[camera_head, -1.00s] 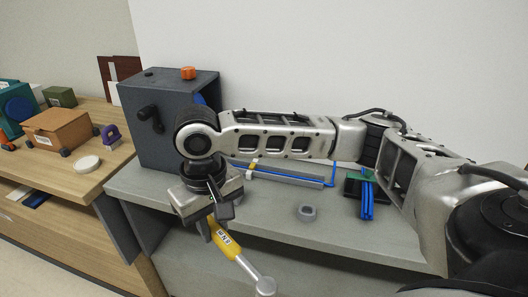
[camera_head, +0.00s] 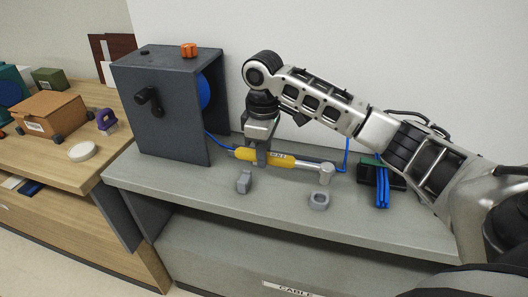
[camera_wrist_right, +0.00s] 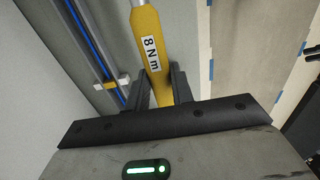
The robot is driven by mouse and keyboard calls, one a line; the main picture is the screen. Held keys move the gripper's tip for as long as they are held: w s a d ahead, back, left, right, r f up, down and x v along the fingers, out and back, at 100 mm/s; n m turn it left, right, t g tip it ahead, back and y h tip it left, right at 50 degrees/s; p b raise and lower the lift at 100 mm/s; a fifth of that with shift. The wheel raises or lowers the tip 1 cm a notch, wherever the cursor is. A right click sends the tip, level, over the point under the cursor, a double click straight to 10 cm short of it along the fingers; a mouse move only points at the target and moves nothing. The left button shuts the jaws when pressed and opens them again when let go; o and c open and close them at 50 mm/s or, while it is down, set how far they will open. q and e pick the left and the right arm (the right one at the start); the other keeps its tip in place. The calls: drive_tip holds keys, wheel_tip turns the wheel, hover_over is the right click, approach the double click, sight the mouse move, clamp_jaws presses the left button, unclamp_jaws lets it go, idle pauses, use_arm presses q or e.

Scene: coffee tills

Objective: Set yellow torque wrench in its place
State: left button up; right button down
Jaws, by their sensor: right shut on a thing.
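The yellow torque wrench (camera_head: 285,160) has a silver shaft and head pointing right. It lies about level over the back of the grey counter (camera_head: 190,186), behind two small grey holders, the left holder (camera_head: 244,181) and the right holder (camera_head: 319,200). I cannot tell how far above the counter it is. My right gripper (camera_head: 261,158) is shut on the yellow handle, pointing down. In the right wrist view the handle (camera_wrist_right: 153,48), labelled 8 N m, sits between the fingers (camera_wrist_right: 159,90). My left gripper is not in view.
A dark grey crank box (camera_head: 160,110) with a blue reel stands left of the wrench, an orange piece (camera_head: 189,50) on top. Blue cables in a dark holder (camera_head: 382,185) stand at right. The front counter strip is clear. A wooden bench with boxes is at left.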

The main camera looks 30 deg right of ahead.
drive_tip(key=shift+r+p, duration=0.2)
drive_tip(key=shift+p, duration=0.25)
drive_tip(key=shift+f, duration=2.65)
drive_tip(key=shift+f, duration=1.05)
drive_tip(key=c, duration=1.1)
unclamp_jaws()
